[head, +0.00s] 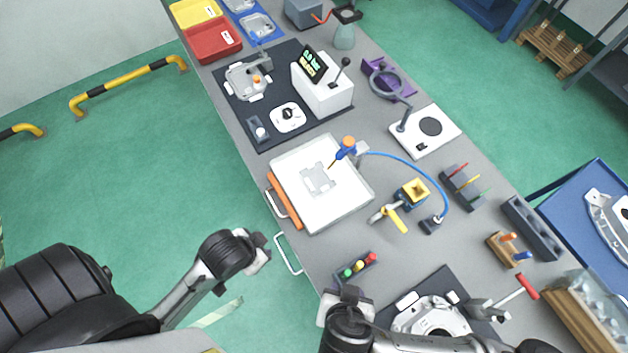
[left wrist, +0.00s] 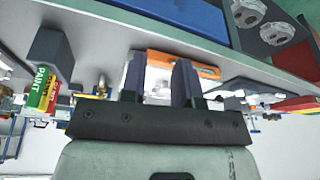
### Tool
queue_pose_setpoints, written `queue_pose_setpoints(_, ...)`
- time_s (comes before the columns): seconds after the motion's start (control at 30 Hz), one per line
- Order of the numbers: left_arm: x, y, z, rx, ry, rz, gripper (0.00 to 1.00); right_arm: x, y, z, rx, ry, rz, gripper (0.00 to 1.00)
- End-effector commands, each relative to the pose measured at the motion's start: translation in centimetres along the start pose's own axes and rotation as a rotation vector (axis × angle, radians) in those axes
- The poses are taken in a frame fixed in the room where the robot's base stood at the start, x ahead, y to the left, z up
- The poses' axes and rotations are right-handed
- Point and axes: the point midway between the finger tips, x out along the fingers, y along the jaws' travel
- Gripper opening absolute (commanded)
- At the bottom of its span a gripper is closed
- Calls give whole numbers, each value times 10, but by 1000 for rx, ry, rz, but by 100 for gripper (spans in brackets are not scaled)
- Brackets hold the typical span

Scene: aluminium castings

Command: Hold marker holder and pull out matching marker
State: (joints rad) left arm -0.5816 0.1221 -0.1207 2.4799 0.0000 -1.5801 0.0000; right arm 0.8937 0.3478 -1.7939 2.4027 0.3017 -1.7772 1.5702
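The marker holder (head: 352,280) is a small dark block near the table's left edge in the head view. A green marker (head: 347,272), a yellow marker (head: 358,266) and a red marker (head: 371,257) stand in it. The holder also shows at the left of the upside-down left wrist view (left wrist: 50,52), its markers (left wrist: 42,90) lettered "PAINT". My left gripper (head: 262,254) is off the table's left edge, apart from the holder; its two fingers (left wrist: 158,82) are spread and empty. My right gripper (head: 335,305) is just below the holder; its fingertips are unclear.
A white tray (head: 345,205) with an orange handle lies beyond the holder. A yellow-handled tool (head: 397,218) is to its right. A casting on a dark mat (head: 455,285) sits close to my right arm. A rail handle (head: 287,255) is on the table edge beside my left gripper.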

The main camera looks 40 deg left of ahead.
Motion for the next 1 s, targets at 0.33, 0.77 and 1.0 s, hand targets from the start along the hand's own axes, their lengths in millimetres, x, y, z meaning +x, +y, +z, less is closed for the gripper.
queue_pose_setpoints(0.33,2,11,35,-9,-78,25,62,0,0,0,-1,0,-1,43)
queue_pose_setpoints(0.77,83,81,162,25,-275,98,76,0,0,0,-1,0,-2,43)
queue_pose_setpoints(1.0,122,106,166,60,-32,100,76,0,0,0,-1,0,-2,43)
